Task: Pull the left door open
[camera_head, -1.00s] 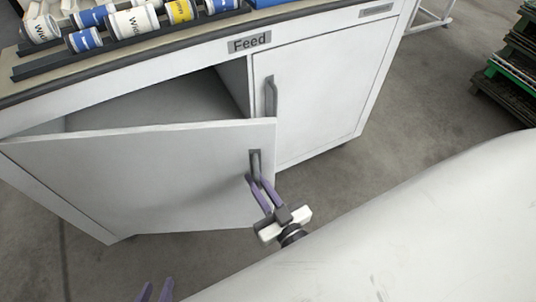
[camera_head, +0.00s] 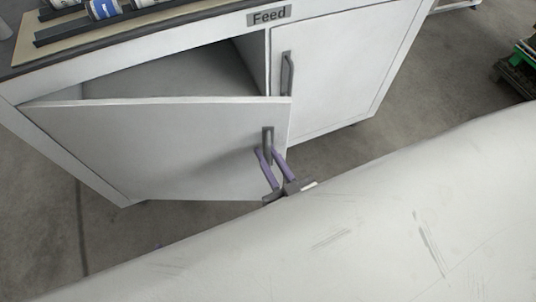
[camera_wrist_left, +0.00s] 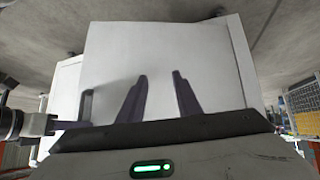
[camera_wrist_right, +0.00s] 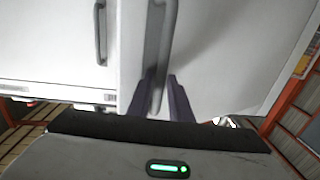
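The left door (camera_head: 170,150) of the white cabinet stands partly open, its free edge swung out and the inside showing above it. Its grey upright handle (camera_head: 268,137) is near the free edge. My right gripper (camera_head: 268,151) is at this handle, one purple finger on each side. In the right wrist view the handle (camera_wrist_right: 160,45) runs down between the fingers (camera_wrist_right: 161,76), which look closed on it. My left gripper (camera_wrist_left: 161,75) shows only in its own wrist view, open and empty, facing a pale panel that looks like the door.
Cans lie on the cabinet top. A green-edged stack (camera_head: 522,60) is at the far right. My pale arm covers the lower right.

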